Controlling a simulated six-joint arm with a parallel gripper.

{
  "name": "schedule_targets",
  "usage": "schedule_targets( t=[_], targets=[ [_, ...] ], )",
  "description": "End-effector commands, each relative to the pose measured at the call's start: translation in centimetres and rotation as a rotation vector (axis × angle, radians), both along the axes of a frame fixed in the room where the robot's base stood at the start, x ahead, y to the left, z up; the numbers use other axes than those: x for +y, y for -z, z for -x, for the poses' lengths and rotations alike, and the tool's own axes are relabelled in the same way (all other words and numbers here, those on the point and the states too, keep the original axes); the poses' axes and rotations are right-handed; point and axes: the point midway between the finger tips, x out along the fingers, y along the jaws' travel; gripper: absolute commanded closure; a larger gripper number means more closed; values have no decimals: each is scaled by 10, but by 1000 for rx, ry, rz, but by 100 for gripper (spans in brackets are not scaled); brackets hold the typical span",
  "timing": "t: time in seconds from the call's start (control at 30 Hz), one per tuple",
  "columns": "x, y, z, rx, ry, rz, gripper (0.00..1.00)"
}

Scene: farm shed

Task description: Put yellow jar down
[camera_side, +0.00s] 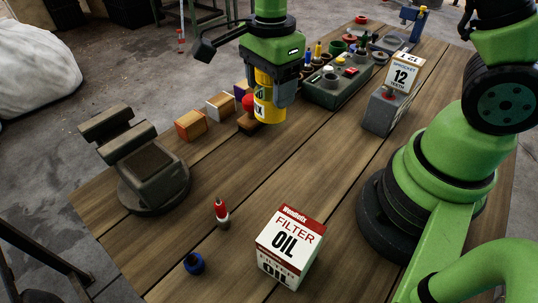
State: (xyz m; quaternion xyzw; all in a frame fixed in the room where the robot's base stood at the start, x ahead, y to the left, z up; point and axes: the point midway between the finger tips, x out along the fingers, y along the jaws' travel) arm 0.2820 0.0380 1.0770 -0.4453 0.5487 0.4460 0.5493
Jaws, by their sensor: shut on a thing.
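The yellow jar (264,106) is upright between the fingers of my gripper (267,92), near the middle of the wooden table (225,165). My gripper points down and is shut on the jar's sides. The jar's top is partly hidden by the gripper. I cannot tell whether its base touches the table or hangs just above it. A red-topped thing (247,104) on a small wooden base stands right beside the jar on its left.
Small blocks (191,125) stand left of the jar. A green tray (335,94) of parts lies behind right, near a grey box (386,110). A vise (148,170), a red-capped bottle (221,212), a blue item (194,263) and an oil filter box (290,243) stand nearer. The table's middle is clear.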

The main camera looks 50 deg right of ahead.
Motion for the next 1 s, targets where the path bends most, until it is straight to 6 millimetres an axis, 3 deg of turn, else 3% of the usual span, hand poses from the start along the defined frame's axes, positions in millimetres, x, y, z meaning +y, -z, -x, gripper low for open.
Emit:
schedule_targets(
  t=[0.17, 0.3, 0.7, 1.0],
  targets=[
    [15, 16, 2, 6, -101, 1, 62],
    [15, 42, 3, 7, -101, 1, 62],
    [14, 93, 2, 4, -97, 1, 62],
    [14, 100, 1, -1, -97, 0, 62]
  ],
)
